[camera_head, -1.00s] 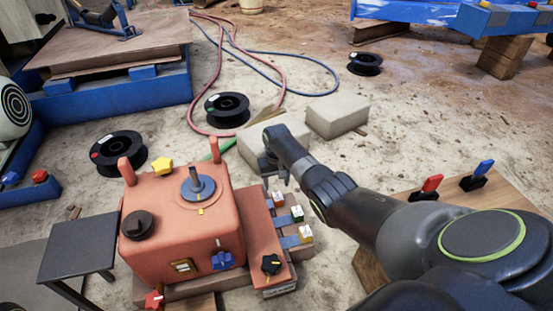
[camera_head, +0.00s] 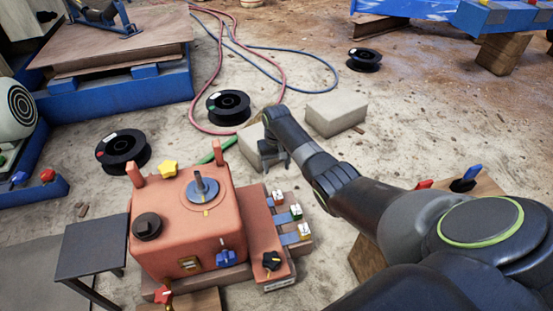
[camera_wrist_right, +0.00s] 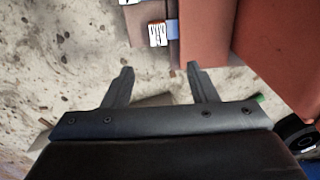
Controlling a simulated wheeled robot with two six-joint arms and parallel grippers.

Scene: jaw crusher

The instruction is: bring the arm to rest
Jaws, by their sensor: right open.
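My right arm (camera_head: 340,185) reaches in from the lower right of the head view. My right gripper (camera_head: 268,158) points down beyond the back right corner of the orange machine box (camera_head: 185,235). In the right wrist view the two fingers of the gripper (camera_wrist_right: 160,68) stand well apart with nothing between them. The orange box wall (camera_wrist_right: 285,45) and a white-tagged switch (camera_wrist_right: 158,34) lie past the fingertips. No contact shows. My left gripper is not in view.
Concrete blocks (camera_head: 337,115) stand behind the gripper. Black spools (camera_head: 228,107), a red hose and a blue hose lie on the floor. A wooden board with red and blue levers (camera_head: 466,178) is partly hidden behind my right arm. Open floor (camera_head: 430,120) spreads at the right.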

